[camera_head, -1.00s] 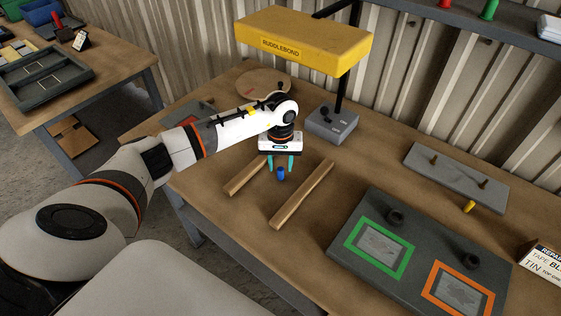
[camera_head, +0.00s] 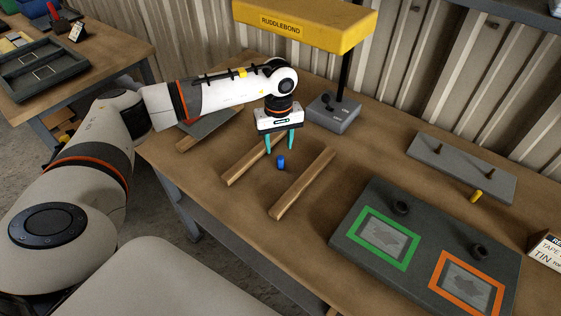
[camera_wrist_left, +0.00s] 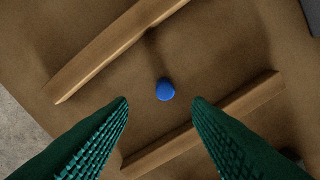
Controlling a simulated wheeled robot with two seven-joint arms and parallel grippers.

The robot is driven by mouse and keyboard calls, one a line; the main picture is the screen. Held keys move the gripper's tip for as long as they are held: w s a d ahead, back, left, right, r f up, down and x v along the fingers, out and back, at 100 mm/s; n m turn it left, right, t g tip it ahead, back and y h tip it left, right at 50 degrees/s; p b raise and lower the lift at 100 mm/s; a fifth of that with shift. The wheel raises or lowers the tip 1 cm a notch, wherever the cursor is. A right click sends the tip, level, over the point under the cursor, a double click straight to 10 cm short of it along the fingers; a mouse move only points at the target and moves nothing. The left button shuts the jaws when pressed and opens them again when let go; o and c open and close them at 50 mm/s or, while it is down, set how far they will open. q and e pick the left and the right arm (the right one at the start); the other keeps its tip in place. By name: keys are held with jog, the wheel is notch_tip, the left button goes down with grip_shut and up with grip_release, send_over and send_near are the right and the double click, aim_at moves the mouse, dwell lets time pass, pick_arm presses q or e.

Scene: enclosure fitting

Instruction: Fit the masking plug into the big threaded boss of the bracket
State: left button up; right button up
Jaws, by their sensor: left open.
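A small blue plug (camera_head: 281,163) sits between two wooden rails, apparently upright on the bench. It also shows in the left wrist view (camera_wrist_left: 165,91) as a round blue top. My left gripper (camera_head: 280,151) points down above it, fingers open on either side and not touching it. Two teal fingers also frame it in the left wrist view (camera_wrist_left: 161,101). I cannot tell for sure which piece is the bracket. My right gripper is not in view.
The wooden rails (camera_head: 303,183) (camera_head: 250,160) flank the plug. A grey plate (camera_head: 462,168) with pegs lies at the right back, a yellow plug (camera_head: 476,196) beside it. A yellow lamp (camera_head: 310,20) on a grey base (camera_head: 335,113) stands behind. Bare bench lies between rails and board.

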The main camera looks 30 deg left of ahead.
aim_at(281, 157)
pick_arm(q)
jog(key=f, duration=0.1)
jog(key=f+p, duration=0.1)
jog(key=f, duration=0.1)
jog(key=f+p, duration=0.1)
jog(key=f, duration=0.1)
jog(key=shift+w+d+f, duration=0.1)
jog(key=shift+w+f, duration=0.05)
jog(key=shift+w, duration=0.2)
jog(key=shift+f, duration=0.25)
grip_shut()
